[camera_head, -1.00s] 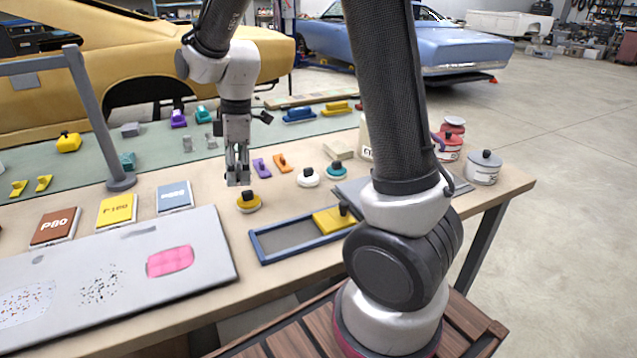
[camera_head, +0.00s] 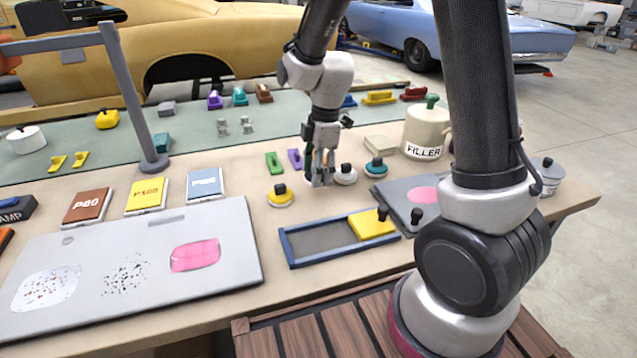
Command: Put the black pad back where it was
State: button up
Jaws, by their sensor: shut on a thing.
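I cannot make out the black pad for certain. A small black knob (camera_head: 417,215) shows at the near edge of the right grey panel; its base is hidden by my arm. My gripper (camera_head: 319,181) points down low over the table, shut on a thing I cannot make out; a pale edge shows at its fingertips. It is in the row of round black-knobbed pads, between the yellow pad (camera_head: 280,199) on its left and the white pad (camera_head: 345,176) on its right. The teal pad (camera_head: 376,170) stands further right.
The blue-framed tray (camera_head: 320,238) with a yellow block (camera_head: 371,226) is in front. A filler can (camera_head: 424,135) stands back right. A grey post (camera_head: 130,100) rises at left.

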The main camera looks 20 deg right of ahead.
jog(key=shift+f, duration=1.85)
jog(key=shift+f, duration=0.1)
jog(key=o, duration=1.1)
jog(key=r, duration=0.3)
jog(key=d+r, duration=0.1)
jog(key=r, duration=0.7)
jog(key=shift+d+r, duration=0.15)
jog(key=shift+s+d+r, duration=0.1)
jog(key=shift+d+r, duration=0.05)
jog(key=shift+r, duration=0.45)
jog(key=s+d+r+m+t, duration=0.1)
jog(key=s+d+r+m, duration=0.2)
jog(key=s+m, duration=0.3)
jog(key=s+d+r+m+t+h, duration=0.1)
jog(key=s+d+r+m, duration=0.3)
jog(key=s, duration=0.4)
jog(key=s+d+r+m+t, duration=0.2)
jog(key=s+d+r+m, duration=0.2)
jog(key=s+d+m, duration=0.2)
jog(key=shift+s+r+m, duration=0.1)
jog(key=shift+s+m, duration=0.35)
jog(key=shift+m, duration=0.55)
